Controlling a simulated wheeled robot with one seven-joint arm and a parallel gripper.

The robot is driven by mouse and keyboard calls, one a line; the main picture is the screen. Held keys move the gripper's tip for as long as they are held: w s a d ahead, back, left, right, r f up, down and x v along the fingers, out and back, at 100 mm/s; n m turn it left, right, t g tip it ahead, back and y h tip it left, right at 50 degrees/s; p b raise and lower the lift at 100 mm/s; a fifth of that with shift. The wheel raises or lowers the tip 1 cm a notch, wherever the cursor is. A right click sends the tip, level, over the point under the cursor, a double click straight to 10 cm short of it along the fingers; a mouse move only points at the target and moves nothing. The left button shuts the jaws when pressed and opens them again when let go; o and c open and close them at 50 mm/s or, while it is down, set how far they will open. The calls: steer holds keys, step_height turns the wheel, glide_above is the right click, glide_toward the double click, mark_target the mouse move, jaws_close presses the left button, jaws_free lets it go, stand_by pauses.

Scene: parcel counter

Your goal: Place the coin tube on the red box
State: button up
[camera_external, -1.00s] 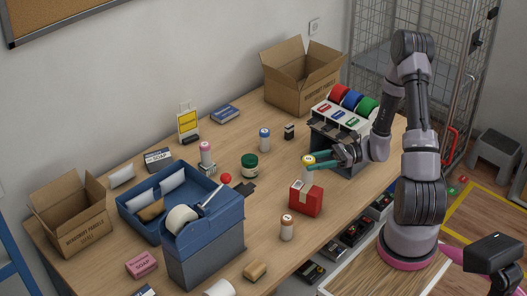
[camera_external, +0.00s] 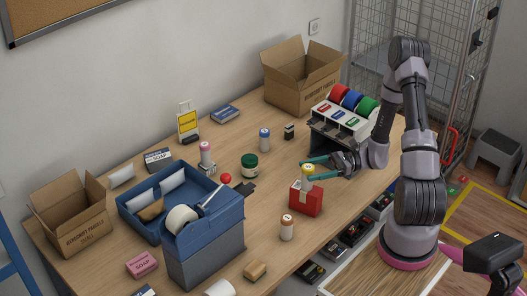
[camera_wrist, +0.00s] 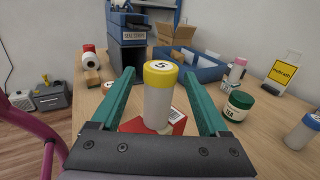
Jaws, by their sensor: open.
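The coin tube (camera_external: 307,173) is a pale cylinder with a yellow cap marked 5. It stands upright on the red box (camera_external: 306,201), which sits on the counter near its front edge. In the wrist view the tube (camera_wrist: 159,106) is in the middle, and it hides part of the red box (camera_wrist: 179,122) below. My gripper (camera_wrist: 160,76) is open, with a green finger on each side of the tube and a visible gap to both. In the external view my gripper (camera_external: 308,168) is around the tube's upper part.
An orange-capped tube (camera_external: 287,229) stands in front of the box. A green-lidded jar (camera_external: 249,165), a blue-capped tube (camera_external: 264,139) and a pink-capped tube (camera_external: 206,154) stand farther back. Bare counter surrounds the red box.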

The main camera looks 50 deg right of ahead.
steer(key=shift+r, duration=0.15)
steer(key=v, duration=1.2)
steer(key=s+a+r+n+h, duration=0.3)
steer(key=a+r+n, duration=0.3)
steer(key=r, duration=0.3)
steer(key=s+a+r+n+g+h, duration=0.1)
steer(key=s+a+r+n+h, duration=0.1)
steer(key=a+r+n+h, duration=0.4)
steer(key=s+a+r+n+h, duration=0.3)
steer(key=a+r+n, duration=0.3)
steer(key=r, duration=0.6)
steer(key=shift+s+r+n+g+h, duration=0.3)
steer(key=shift+r+n+h, duration=0.05)
steer(key=shift+n+h, duration=0.5)
